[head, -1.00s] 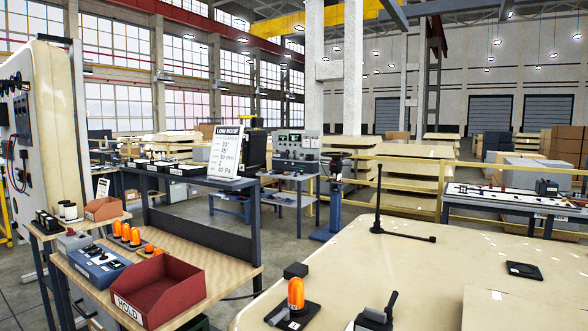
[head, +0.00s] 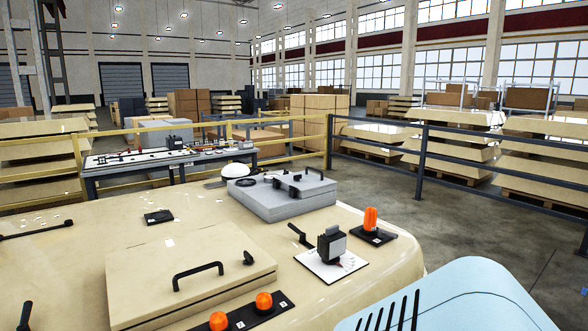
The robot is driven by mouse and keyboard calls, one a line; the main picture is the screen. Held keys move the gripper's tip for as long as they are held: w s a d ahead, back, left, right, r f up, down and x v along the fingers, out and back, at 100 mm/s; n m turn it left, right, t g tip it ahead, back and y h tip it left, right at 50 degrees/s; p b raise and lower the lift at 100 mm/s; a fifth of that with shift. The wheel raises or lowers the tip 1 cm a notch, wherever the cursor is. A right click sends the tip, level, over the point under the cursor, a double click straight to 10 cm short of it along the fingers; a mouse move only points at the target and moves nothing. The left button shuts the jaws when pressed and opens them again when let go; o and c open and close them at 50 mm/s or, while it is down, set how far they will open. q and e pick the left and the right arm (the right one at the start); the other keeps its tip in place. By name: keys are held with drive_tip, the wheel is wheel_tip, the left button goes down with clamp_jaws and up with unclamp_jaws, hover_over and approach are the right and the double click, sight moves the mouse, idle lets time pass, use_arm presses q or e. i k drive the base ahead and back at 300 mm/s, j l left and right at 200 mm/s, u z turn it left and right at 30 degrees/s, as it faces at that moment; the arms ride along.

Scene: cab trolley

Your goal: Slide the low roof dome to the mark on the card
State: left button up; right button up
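The low roof (head: 70,250) is a large cream panel across the lower left and middle of the head view. A small white dome (head: 237,170) sits near its far edge, beside a raised grey hatch (head: 285,197). The hatch partly hides the dome's right side, and a dark flat piece (head: 215,184) lies at its left. The text card from the earlier frame is out of view now, and I see no mark beside the dome. Neither of my grippers is in view.
On the roof stand a cream hatch (head: 150,265) with a black handle, a black device on a white plate (head: 322,270), and orange beacons (head: 371,218). A pale blue slotted panel (head: 470,295) is at lower right. A yellow rail and workbench (head: 130,168) stand behind.

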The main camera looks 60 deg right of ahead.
sight(234, 170)
drive_tip(key=z, duration=1.8)
drive_tip(key=i+l+z, duration=0.25)
drive_tip(key=z, duration=0.15)
drive_tip(key=i+l+z, duration=0.6)
drive_tip(key=z, duration=0.15)
drive_tip(key=i+l+z, duration=0.25)
drive_tip(key=i+z, duration=0.7)
drive_tip(key=i+u, duration=0.1)
drive_tip(key=i, duration=0.4)
drive_tip(key=i+l+u, duration=0.15)
drive_tip(key=i, duration=0.3)
drive_tip(key=i+u, duration=0.1)
drive_tip(key=i, duration=0.4)
drive_tip(key=i+u, duration=0.95)
drive_tip(key=u, duration=0.2)
drive_tip(key=i+j+u, duration=0.1)
drive_tip(key=i+u, duration=0.5)
drive_tip(key=u, duration=0.15)
drive_tip(key=i+u, duration=0.35)
